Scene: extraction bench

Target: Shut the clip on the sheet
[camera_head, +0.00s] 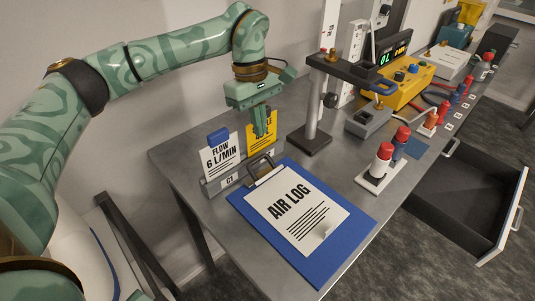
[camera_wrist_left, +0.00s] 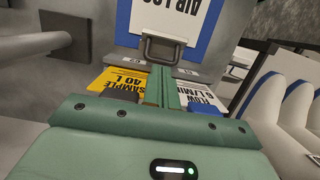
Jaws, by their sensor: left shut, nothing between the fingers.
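A white AIR LOG sheet (camera_head: 297,214) lies on a blue clipboard (camera_head: 336,252) on the bench; it also shows in the left wrist view (camera_wrist_left: 172,20). The grey clip (camera_head: 262,166) sits at the board's far edge, at the top of the sheet. Its dark loop appears raised and tilted. The loop also shows in the left wrist view (camera_wrist_left: 162,46). My left gripper (camera_head: 263,134) is shut and empty, above and behind the clip, over the card holder. Its closed fingertips (camera_wrist_left: 162,70) show apart from the clip. My right gripper is not in view.
A white FLOW card (camera_head: 222,157) and a yellow SAMPLE card (camera_head: 262,141) stand in a grey holder (camera_head: 216,187) close behind the clip. A dark post stand (camera_head: 311,135) is to the right. Red-topped bottles stand farther right. An open drawer (camera_head: 470,190) juts out.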

